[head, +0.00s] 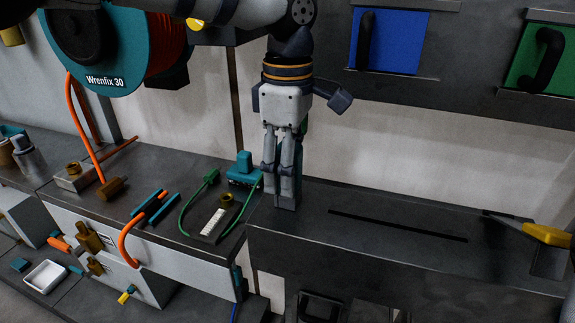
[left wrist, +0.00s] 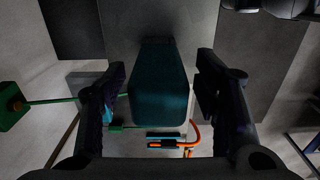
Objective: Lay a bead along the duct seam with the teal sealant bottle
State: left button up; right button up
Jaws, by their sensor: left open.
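The teal sealant bottle (left wrist: 158,95) stands between the two fingers of my left gripper (left wrist: 160,85) in the left wrist view. Dark gaps show between it and the fingers, so the gripper is open around it. In the head view my left gripper (head: 282,190) points down at the bench, and its fingers hide most of the bottle. The dark, straight duct seam (head: 397,225) runs along the grey top to the right of the gripper. My right gripper is not in view.
A yellow-handled tool (head: 546,234) lies at the far right. A teal hose reel (head: 115,50) hangs at upper left.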

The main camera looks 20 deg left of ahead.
pick_arm(q)
jog(key=shift+f, duration=0.35)
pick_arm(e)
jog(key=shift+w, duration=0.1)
pick_arm(q)
jog(key=c, duration=1.3)
jog(key=shift+r+p, duration=0.45)
jog(key=shift+r, duration=2.6)
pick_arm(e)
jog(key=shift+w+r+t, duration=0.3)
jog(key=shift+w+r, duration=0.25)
